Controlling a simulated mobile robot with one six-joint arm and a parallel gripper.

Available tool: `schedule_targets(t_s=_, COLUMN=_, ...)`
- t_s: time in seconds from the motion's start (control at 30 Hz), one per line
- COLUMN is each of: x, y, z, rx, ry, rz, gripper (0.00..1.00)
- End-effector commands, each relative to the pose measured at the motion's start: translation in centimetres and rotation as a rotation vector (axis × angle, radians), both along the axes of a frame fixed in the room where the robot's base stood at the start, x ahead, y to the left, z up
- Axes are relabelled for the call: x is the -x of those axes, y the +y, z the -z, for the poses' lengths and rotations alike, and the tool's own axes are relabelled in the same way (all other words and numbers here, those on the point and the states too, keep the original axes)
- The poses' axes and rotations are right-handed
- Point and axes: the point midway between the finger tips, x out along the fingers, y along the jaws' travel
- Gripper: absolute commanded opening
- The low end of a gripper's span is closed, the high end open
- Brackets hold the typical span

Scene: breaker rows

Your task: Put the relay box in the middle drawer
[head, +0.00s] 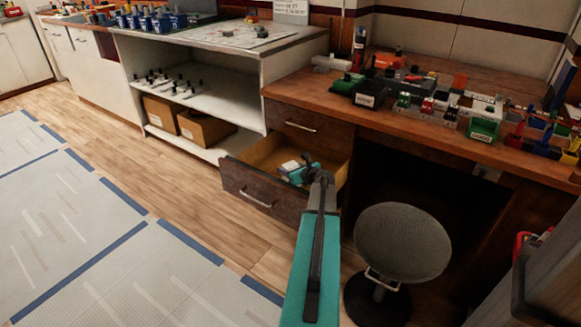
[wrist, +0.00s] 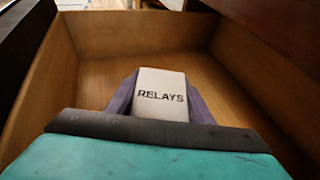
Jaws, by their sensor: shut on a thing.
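The relay box (wrist: 161,96) is a small white box with "RELAYS" printed on it. My gripper (wrist: 160,112) is shut on it, with a finger on each side, in the wrist view. The box is over or inside the open drawer (wrist: 200,45); I cannot tell whether it touches the drawer floor. In the head view the open drawer (head: 252,193) is pulled out below a closed drawer (head: 290,122). My gripper (head: 291,167) reaches into the opening there, and the white box (head: 289,165) shows partly beside it.
A round grey stool (head: 403,243) stands right of the drawer. The wooden worktop (head: 330,105) above is crowded with parts and small boxes. A white shelf unit (head: 200,95) with cardboard boxes stands to the left. The floor in front is clear.

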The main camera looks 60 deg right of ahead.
Motion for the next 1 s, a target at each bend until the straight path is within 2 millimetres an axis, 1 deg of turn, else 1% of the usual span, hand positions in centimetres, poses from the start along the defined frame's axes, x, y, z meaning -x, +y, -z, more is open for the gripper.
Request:
schedule_targets(t_s=0.4, x=-0.02, y=0.01, z=0.56, rx=0.000, ry=-0.001, rz=0.000, gripper=0.19)
schedule_targets(t_s=0.43, x=-0.02, y=0.02, z=0.61, rx=0.000, ry=0.000, rz=0.000, gripper=0.52)
schedule_targets(t_s=0.5, x=-0.02, y=0.02, z=0.61, rx=0.000, ry=0.000, rz=0.000, gripper=0.64)
schedule_targets(t_s=0.53, x=-0.02, y=0.02, z=0.61, rx=0.000, ry=0.000, rz=0.000, gripper=0.66)
schedule_targets(t_s=0.83, x=-0.04, y=0.04, z=0.55, rx=0.000, ry=0.000, rz=0.000, gripper=0.66)
schedule_targets(t_s=1.0, x=-0.04, y=0.05, z=-0.12, rx=0.001, ry=0.000, rz=0.000, gripper=0.66)
